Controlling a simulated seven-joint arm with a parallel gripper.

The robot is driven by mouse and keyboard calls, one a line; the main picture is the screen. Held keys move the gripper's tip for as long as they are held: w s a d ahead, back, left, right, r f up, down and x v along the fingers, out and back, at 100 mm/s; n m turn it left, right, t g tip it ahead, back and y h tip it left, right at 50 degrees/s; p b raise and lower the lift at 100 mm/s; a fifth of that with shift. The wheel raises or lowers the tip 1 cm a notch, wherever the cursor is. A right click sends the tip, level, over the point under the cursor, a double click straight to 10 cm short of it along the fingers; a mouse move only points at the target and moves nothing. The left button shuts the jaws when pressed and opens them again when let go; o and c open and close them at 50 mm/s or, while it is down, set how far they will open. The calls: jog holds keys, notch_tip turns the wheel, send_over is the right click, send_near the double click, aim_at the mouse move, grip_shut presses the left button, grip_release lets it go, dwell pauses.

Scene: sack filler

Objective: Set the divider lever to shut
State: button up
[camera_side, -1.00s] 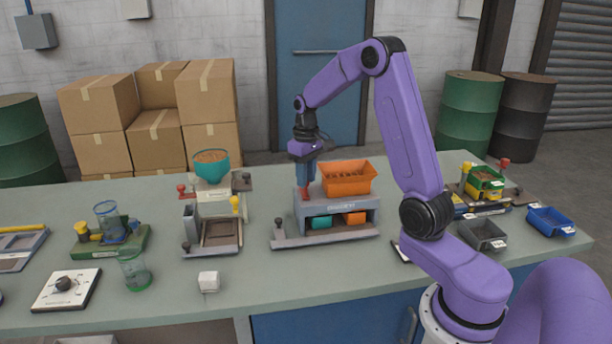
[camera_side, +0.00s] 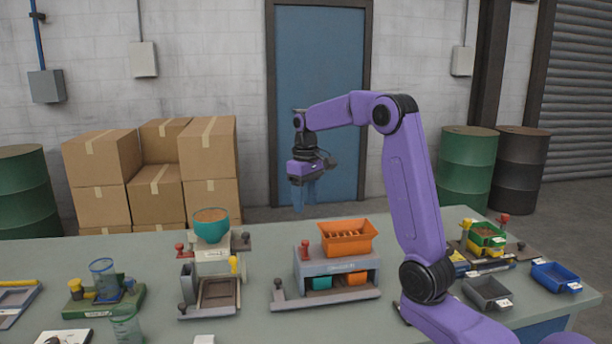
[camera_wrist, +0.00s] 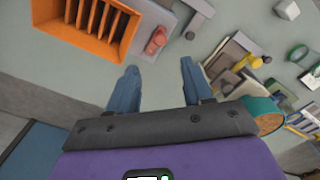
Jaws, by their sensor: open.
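The divider (camera_side: 335,266) is a grey box on a base plate, with an orange slotted hopper (camera_side: 346,241) on top. A red lever (camera_side: 305,251) stands at the left of its top. In the wrist view the red lever (camera_wrist: 156,40) lies beside the orange hopper (camera_wrist: 85,42), just beyond the fingertips. Which setting it marks cannot be read. My gripper (camera_side: 304,208) is open and empty. It hangs well above the red lever, apart from it. Both blue fingers also show in the wrist view (camera_wrist: 160,68).
A teal bin (camera_side: 320,283) and an orange bin (camera_side: 356,279) sit in the divider's openings. A black-knobbed post (camera_side: 278,287) stands on its base plate. To the left is a station with a teal bowl (camera_side: 211,229). Grey (camera_side: 487,293) and blue (camera_side: 556,277) trays lie at right.

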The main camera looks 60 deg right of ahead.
notch_tip(320, 180, up, 7)
dwell(0.3)
jog(key=shift+a+f, duration=0.1)
dwell(0.4)
jog(key=s+a+f+n, duration=0.3)
jog(key=s+a, duration=0.2)
jog(key=a, duration=0.5)
jog(key=s+a+f+n, duration=0.3)
jog(key=s+a+n, duration=0.15)
jog(key=a, duration=0.55)
jog(key=s+a+f+n, duration=0.1)
jog(key=s+f+n, duration=0.2)
jog(key=s, duration=0.7)
jog(key=s+a+f+n, duration=0.2)
jog(key=s+f, duration=0.3)
jog(key=s, duration=0.6)
jog(key=shift+s+a+n, duration=0.15)
jog(key=shift+a+n, duration=0.15)
jog(key=shift+n, duration=0.25)
